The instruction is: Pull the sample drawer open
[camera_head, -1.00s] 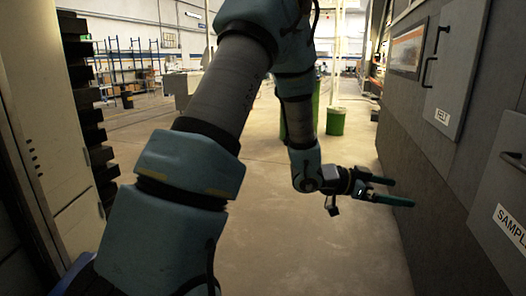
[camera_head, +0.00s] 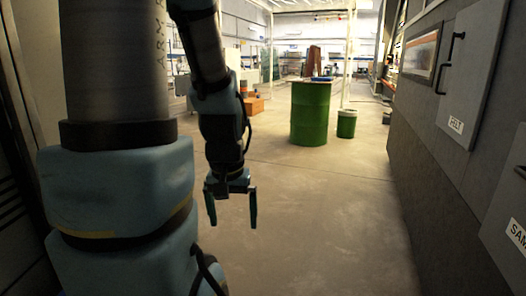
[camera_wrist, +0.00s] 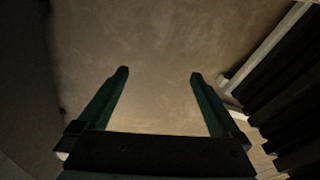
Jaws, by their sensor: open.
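The sample drawer (camera_head: 505,205) is a grey panel in the dark wall at the right edge of the head view. Its white label is cut off after "SAM", and a black handle (camera_head: 520,171) shows only in part above the label. My gripper (camera_head: 232,218) hangs fingers-down over the floor, left of the picture's middle and well apart from the drawer. It is open with nothing between its two green fingers. In the wrist view, my gripper (camera_wrist: 159,76) is open over bare floor, and the drawer cannot be made out there.
A second grey panel labelled "FELT" or similar (camera_head: 468,75) with a black handle is higher on the right wall. A large green drum (camera_head: 315,115) and a small green bin (camera_head: 346,125) stand farther back. The floor (camera_head: 325,225) between my arm and the wall is clear.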

